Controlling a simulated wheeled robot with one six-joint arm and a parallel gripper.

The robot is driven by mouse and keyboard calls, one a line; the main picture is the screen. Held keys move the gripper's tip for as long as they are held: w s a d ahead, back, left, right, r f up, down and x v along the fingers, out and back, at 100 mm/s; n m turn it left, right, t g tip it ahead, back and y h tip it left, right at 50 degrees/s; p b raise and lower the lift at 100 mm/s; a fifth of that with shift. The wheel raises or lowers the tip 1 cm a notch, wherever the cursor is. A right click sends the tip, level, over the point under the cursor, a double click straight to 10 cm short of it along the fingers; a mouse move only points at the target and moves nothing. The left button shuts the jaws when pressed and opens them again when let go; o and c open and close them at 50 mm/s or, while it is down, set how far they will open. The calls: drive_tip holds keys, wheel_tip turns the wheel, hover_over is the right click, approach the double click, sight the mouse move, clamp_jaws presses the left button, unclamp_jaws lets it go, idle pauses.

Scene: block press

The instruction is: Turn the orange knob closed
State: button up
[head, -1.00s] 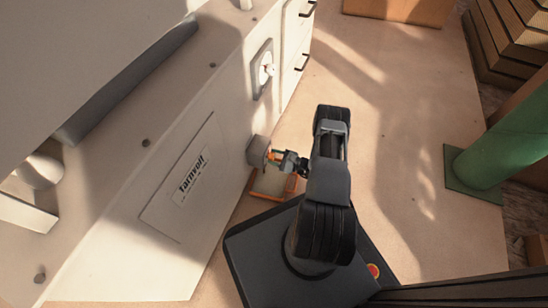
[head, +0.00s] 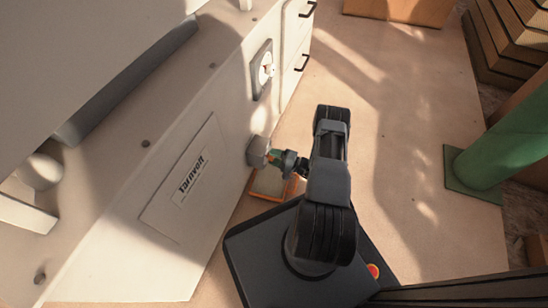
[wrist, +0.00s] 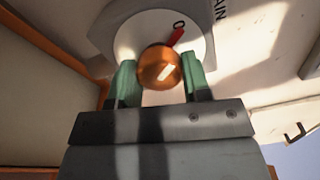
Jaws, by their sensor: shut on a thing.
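The orange knob (wrist: 159,67) sits at the centre of a pale round dial plate (wrist: 203,42) in the wrist view. A red pointer (wrist: 176,36) sticks out from behind it toward a dark round mark like a 0 or O. My gripper (wrist: 160,76) is shut on the knob, with one green finger on each side. In the head view my gripper (head: 274,157) reaches left to the grey knob housing (head: 258,151) low on the white machine (head: 110,220). The knob is mostly hidden there by the fingers.
A shallow orange-rimmed tray (head: 268,184) lies on the floor below the housing, close to my gripper. A green column (head: 505,145) stands at the right. A second control (head: 264,69) is further along the machine. The floor right of my arm is clear.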

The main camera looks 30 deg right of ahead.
drive_tip(key=shift+n, duration=0.4)
drive_tip(key=o, duration=0.9)
drive_tip(key=shift+o, duration=0.2)
drive_tip(key=shift+s, duration=0.1)
